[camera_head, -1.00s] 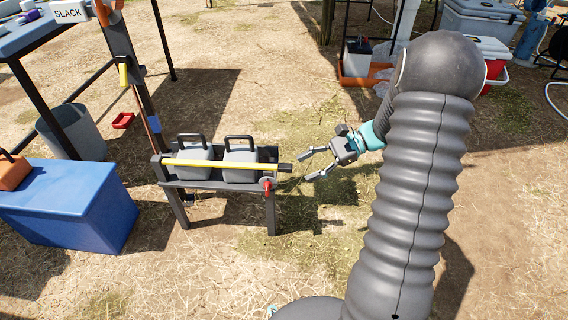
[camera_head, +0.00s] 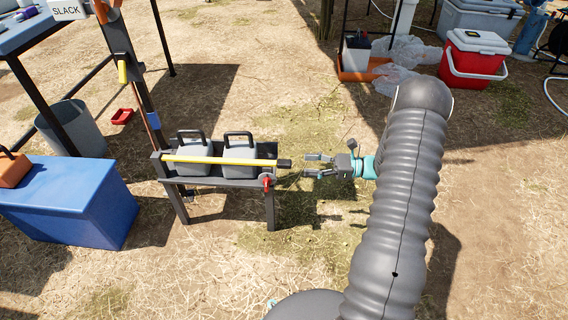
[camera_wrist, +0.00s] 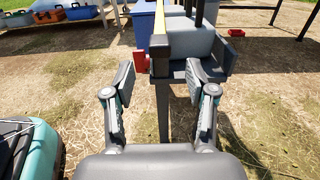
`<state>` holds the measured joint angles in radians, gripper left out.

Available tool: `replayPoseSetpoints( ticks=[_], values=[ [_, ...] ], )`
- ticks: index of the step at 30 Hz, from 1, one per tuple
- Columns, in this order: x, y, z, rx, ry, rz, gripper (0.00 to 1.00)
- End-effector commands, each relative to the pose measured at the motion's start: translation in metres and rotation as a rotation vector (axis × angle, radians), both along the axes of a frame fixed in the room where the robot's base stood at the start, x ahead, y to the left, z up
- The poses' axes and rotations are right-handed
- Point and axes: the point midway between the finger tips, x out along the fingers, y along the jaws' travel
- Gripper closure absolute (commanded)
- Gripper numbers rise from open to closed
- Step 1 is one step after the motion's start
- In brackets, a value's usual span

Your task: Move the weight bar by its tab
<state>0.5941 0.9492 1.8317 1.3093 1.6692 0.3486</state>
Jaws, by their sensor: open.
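The yellow weight bar (camera_head: 222,161) runs across the front of a low dark stand, in front of two grey weights (camera_head: 193,150) with black handles. Its dark end tab (camera_head: 284,163) sticks out past the stand's right end. My gripper (camera_head: 306,165) is open and empty, a short gap to the right of the tab and pointing left at it. In the wrist view the bar (camera_wrist: 160,22) runs away from me, and its dark tab (camera_wrist: 160,52) lies ahead between the open fingers (camera_wrist: 161,82). The tab is not between the pads in depth.
A red lever (camera_head: 267,182) sits on the stand's front right, below the bar. A dark post with a SLACK sign (camera_head: 68,9) rises at the stand's left. A blue chest (camera_head: 72,203) is at left; a red cooler (camera_head: 474,60) is at back right. Ground right of the stand is clear.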

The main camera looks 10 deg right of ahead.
Motion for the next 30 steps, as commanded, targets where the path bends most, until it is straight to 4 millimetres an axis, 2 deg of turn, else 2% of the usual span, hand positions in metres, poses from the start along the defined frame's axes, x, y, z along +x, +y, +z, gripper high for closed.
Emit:
replayPoseSetpoints(
  ticks=[1,6,12,18,27,29,30],
  values=[
    [0.002,0.011,0.0,-0.001,0.001,0.005,0.44],
    [0.012,0.04,0.0,0.0,-0.001,0.004,0.44],
    [0.021,0.067,0.0,-0.001,-0.001,0.003,0.44],
    [0.025,0.08,0.0,-0.001,-0.001,0.001,0.44],
    [0.026,0.082,0.0,-0.001,-0.001,0.001,0.44],
    [0.026,0.082,0.0,-0.001,-0.001,0.001,0.56],
    [0.026,0.081,0.0,-0.001,-0.001,0.001,0.66]
  ],
)
